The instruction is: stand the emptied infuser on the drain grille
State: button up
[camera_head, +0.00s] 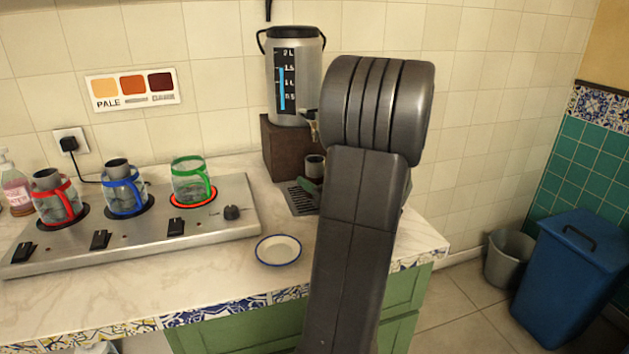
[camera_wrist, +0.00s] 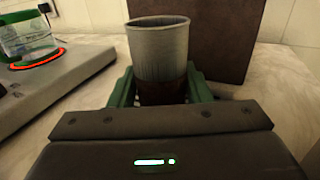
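The infuser (camera_wrist: 158,50) is a grey mesh cylinder with a dark lower band. It stands upright between the green fingers of my gripper (camera_wrist: 161,88) in the wrist view. The fingers lie against both sides of the band, with no clear gap. In the head view the infuser (camera_head: 314,164) is beside my arm, which hides part of the gripper. The drain grille (camera_head: 298,200) is a dark slotted plate below it. I cannot tell whether the infuser's base touches the grille, and its inside is not visible.
A metal urn (camera_head: 297,80) stands on a brown block (camera_head: 285,150) behind the grille. A hotplate (camera_head: 130,228) on the left holds red-, blue- and green-handled glasses; grey cylinders show in the red and blue ones. An empty white saucer (camera_head: 278,250) lies in front.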

jog(key=shift+o, duration=1.3)
jog(key=shift+s+f, duration=0.2)
jog(key=shift+f, duration=0.65)
jog(key=shift+r, duration=0.1)
jog(key=shift+r+p, duration=0.35)
jog(key=shift+d, duration=0.2)
jog(key=v, duration=0.7)
jog(key=r+p+v, duration=0.1)
jog(key=v, duration=0.3)
jog(key=shift+s+d, duration=0.15)
jog(key=shift+d, duration=0.1)
